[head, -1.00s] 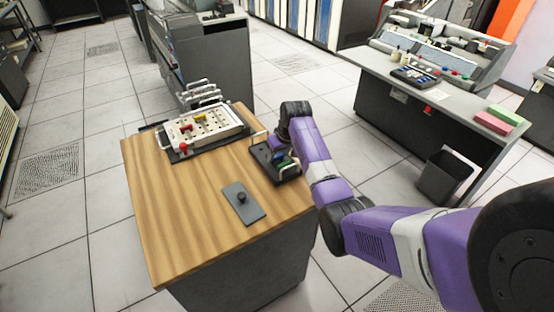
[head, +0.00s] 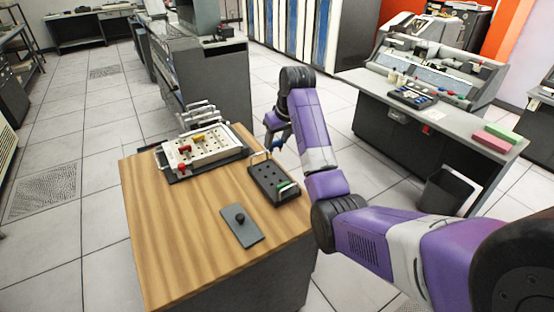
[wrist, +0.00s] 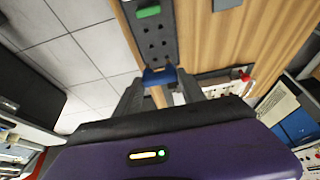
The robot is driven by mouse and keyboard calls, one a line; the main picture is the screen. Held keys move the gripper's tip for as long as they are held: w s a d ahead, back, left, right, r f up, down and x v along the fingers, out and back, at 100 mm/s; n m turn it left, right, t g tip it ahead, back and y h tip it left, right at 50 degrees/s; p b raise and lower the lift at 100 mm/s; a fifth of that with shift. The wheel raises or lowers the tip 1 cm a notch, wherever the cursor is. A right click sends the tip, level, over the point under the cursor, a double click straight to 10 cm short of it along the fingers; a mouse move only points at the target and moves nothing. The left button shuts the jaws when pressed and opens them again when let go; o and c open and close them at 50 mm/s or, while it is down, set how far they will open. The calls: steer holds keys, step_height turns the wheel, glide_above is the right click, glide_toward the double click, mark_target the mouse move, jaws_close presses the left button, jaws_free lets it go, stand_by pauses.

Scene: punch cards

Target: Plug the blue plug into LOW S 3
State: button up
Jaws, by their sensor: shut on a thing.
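My gripper (wrist: 158,90) is shut on the blue plug (wrist: 159,76), which shows between the fingertips in the wrist view. In the head view the blue plug (head: 275,122) is held up above the far right corner of the wooden table, clear of the black tray (head: 262,176). The pale plugboard (head: 215,148) lies at the table's back, left of my gripper, with rows of holes and red and yellow plugs in it. Its labels are too small to read, so I cannot tell which hole is LOW S 3. The plugboard's edge also shows at the right in the wrist view.
A grey plate with a black knob (head: 240,218) lies on the wooden table (head: 165,235). A grey machine (head: 210,85) stands behind the plugboard. The table's left and front are bare.

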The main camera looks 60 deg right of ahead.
mark_target(277, 142)
step_height(277, 142, up, 5)
steer(key=shift+r, duration=0.15)
steer(key=shift+r+p, duration=2.3)
steer(key=shift+p, duration=0.1)
